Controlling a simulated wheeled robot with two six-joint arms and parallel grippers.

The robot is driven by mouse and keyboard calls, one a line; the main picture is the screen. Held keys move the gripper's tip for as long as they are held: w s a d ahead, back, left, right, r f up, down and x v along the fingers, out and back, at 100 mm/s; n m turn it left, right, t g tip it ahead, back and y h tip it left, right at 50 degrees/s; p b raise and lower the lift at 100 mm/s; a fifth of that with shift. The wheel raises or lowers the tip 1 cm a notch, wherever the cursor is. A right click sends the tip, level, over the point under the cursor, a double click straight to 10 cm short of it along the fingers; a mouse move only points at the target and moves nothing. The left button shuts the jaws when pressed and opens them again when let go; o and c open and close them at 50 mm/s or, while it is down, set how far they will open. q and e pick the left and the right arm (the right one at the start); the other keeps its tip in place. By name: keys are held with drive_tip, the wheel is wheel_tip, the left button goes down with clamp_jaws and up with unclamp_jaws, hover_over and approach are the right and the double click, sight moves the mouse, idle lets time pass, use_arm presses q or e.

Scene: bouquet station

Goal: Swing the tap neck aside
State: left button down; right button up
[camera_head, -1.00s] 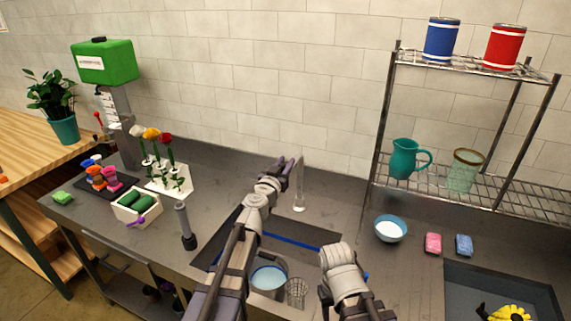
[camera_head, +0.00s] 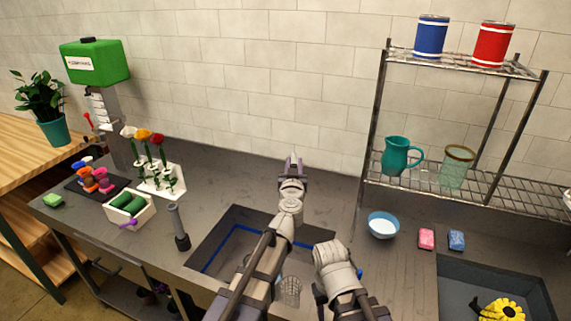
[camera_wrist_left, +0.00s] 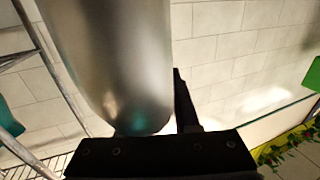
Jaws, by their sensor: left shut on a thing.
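My left gripper (camera_head: 293,163) is at the back of the sink (camera_head: 222,243), shut on the tap neck. The tap neck is mostly hidden behind the gripper in the head view. In the left wrist view the tap neck (camera_wrist_left: 112,60) is a large, shiny metal tube running down to the gripper (camera_wrist_left: 150,135), with a dark finger at its right side. My right arm reaches in from the bottom of the head view; its fingers do not show.
A clear ribbed glass (camera_head: 289,290) stands in the sink. A blue bowl (camera_head: 383,225), a pink sponge (camera_head: 426,239) and a blue sponge (camera_head: 456,240) sit right of it. A wire shelf (camera_head: 455,185) stands behind. A dark cylinder (camera_head: 179,228) stands left of the sink.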

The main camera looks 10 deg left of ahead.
use_arm(q)
drive_tip(key=shift+w+d, duration=0.25)
drive_tip(key=shift+d, duration=0.6)
drive_tip(key=shift+w+d, duration=0.25)
drive_tip(key=shift+d, duration=0.6)
drive_tip(key=shift+w+d, duration=0.25)
drive_tip(key=shift+d, duration=0.6)
drive_tip(key=c, duration=0.7)
unclamp_jaws()
drive_tip(key=shift+w, duration=0.1)
drive_tip(key=shift+o, duration=0.2)
